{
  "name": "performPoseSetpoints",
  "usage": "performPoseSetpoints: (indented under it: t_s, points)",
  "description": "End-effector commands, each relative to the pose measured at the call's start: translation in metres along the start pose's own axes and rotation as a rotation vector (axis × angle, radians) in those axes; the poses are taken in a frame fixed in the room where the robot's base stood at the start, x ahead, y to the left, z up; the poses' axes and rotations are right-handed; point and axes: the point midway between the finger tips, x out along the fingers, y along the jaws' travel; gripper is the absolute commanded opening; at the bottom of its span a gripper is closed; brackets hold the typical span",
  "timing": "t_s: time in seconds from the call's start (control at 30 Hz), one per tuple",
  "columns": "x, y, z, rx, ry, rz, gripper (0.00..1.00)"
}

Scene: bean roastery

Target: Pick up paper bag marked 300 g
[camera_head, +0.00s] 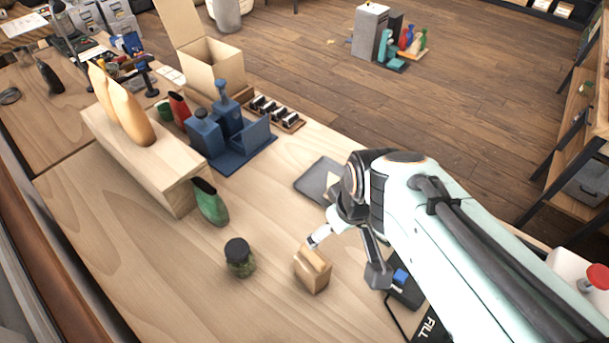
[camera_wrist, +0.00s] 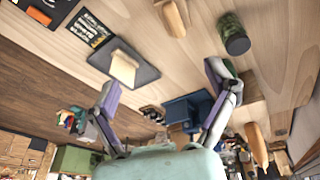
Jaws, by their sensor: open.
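A small tan paper bag (camera_head: 313,270) stands on the table in the head view, just left of my gripper. It also shows at the top of the wrist view (camera_wrist: 174,18). A pale, cream block-like item (camera_wrist: 124,68) sits on a dark flat plate (camera_wrist: 138,56) in the wrist view. The plate (camera_head: 312,182) shows behind my arm in the head view. I cannot read a 300 g mark on either item. My gripper (camera_head: 348,256) is open above the table, its fingers apart and empty in the wrist view (camera_wrist: 162,78).
A dark-lidded jar (camera_head: 240,258) stands left of the tan bag. A green bag (camera_head: 210,203) is beside a wooden riser (camera_head: 160,170) with tan bags. A black sign (camera_wrist: 88,28) lies near the plate.

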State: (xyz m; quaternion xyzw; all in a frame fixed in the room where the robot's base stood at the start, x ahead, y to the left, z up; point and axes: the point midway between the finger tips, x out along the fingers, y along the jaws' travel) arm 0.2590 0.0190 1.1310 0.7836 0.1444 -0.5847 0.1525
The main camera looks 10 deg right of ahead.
Motion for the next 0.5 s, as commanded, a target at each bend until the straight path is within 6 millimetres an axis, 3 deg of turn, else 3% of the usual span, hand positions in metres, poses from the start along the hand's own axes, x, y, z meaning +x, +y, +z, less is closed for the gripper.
performPoseSetpoints:
  t_s: [0.13,0.3,0.5]
  points:
    - [0.054,0.002,-0.027,-0.096,-0.065,-0.015,0.85]
    - [0.105,-0.012,-0.021,-0.141,-0.196,-0.063,0.85]
    - [0.13,-0.024,-0.006,-0.164,-0.271,-0.095,0.85]
